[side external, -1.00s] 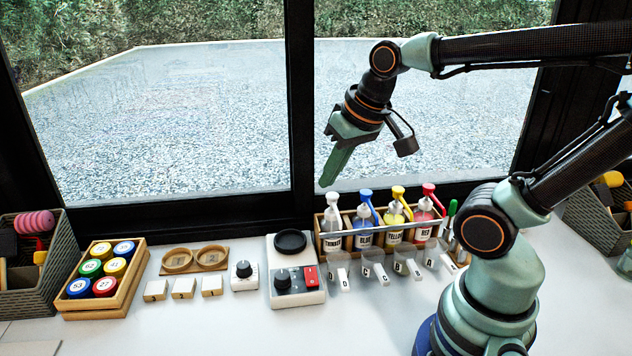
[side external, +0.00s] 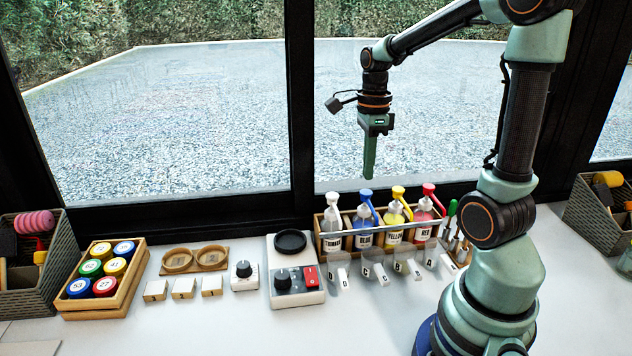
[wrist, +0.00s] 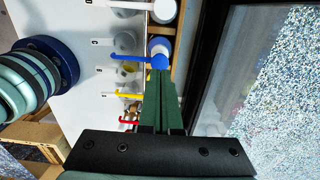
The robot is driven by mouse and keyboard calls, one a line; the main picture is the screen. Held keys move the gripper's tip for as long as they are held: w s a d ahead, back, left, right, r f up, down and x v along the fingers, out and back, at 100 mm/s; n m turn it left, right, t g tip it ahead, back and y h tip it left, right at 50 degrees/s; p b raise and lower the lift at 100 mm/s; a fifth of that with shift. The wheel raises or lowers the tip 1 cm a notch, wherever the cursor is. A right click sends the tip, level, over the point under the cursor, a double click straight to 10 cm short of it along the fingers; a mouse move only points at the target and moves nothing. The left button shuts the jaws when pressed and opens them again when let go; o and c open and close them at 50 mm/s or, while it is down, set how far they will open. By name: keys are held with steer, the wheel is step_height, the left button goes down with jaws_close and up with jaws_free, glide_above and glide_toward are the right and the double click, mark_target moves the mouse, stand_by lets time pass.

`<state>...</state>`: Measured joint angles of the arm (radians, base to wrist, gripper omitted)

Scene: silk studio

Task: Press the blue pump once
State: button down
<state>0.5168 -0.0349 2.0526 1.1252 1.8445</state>
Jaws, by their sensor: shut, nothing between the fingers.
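The blue pump (side external: 366,196) tops a bottle with a blue label in the wooden rack, between the white pump (side external: 333,200) and the yellow pump (side external: 398,193). The red pump (side external: 429,190) stands at the right end. My gripper (side external: 369,176) is shut and empty, pointing straight down just above the blue pump; whether it touches cannot be told. In the wrist view, the shut fingertips (wrist: 161,72) reach to the blue pump head (wrist: 160,62), its spout showing to the left. The fingers hide part of the bottle row.
The wooden rack (side external: 322,246) stands by the window frame, with clear scoops (side external: 375,272) before it. A scale-like device (side external: 296,290), a dial box (side external: 244,275) and a crate of numbered jars (side external: 140,262) are left. The front table is clear.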

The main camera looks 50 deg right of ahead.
mark_target(366, 192)
steer(key=shift+f, duration=0.85)
steer(key=shift+f, duration=0.35)
steer(key=shift+f, duration=0.35)
steer(key=shift+f, duration=0.75)
steer(key=shift+r, duration=1.05)
